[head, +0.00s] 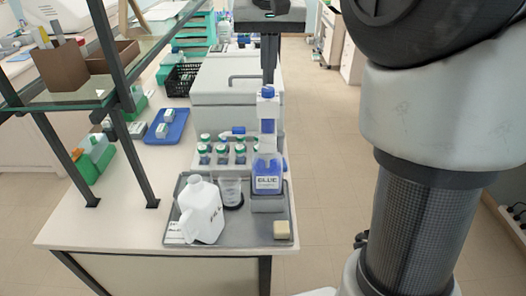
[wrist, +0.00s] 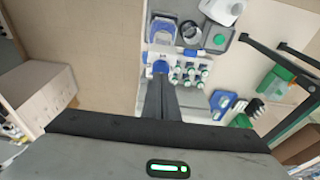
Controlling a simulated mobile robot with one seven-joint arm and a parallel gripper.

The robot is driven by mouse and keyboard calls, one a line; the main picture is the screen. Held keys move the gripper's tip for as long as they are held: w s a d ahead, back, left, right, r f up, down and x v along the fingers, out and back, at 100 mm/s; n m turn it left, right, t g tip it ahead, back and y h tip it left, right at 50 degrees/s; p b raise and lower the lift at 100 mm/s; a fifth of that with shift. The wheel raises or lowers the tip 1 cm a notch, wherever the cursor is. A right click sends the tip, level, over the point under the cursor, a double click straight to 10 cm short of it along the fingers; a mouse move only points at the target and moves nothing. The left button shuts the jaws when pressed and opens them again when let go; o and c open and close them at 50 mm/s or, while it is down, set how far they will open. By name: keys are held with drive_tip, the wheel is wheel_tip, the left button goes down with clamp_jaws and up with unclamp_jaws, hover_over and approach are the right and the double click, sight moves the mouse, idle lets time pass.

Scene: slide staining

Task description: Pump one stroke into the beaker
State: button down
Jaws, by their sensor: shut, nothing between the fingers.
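The blue bottle (head: 268,180), with a label that seems to read BLUE, stands on a grey block on the tray. Its pump dispenser (head: 267,115) rises above it with a blue cap (head: 267,91) on top and a spout (head: 238,132) pointing left. The clear beaker (head: 232,190) stands on a dark round base beside the bottle, below the spout; it also shows in the wrist view (wrist: 190,33). My gripper (head: 268,84) is shut and empty, pointing down right above the blue cap. In the wrist view its fingertips (wrist: 160,76) meet the cap; contact is unclear.
A white jug (head: 203,210) stands on the grey tray (head: 253,238) left of the beaker, near a small beige block (head: 281,229). Several green-capped vials (head: 222,154) stand behind. A glass shelf (head: 75,97) with dark posts is at left.

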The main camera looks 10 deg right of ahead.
sight(268, 89)
drive_tip(key=shift+f, duration=0.2)
drive_tip(key=shift+f+b, duration=0.95)
drive_tip(key=shift+f, duration=0.3)
drive_tip(key=shift+s+f, duration=0.1)
drive_tip(key=shift+f, duration=0.05)
idle(0.3)
drive_tip(key=shift+r+p, duration=1.45)
drive_tip(key=shift+r, duration=0.1)
wheel_tip(268, 89, up, 5)
drive_tip(key=p, duration=0.4)
drive_tip(key=shift+p, duration=0.4)
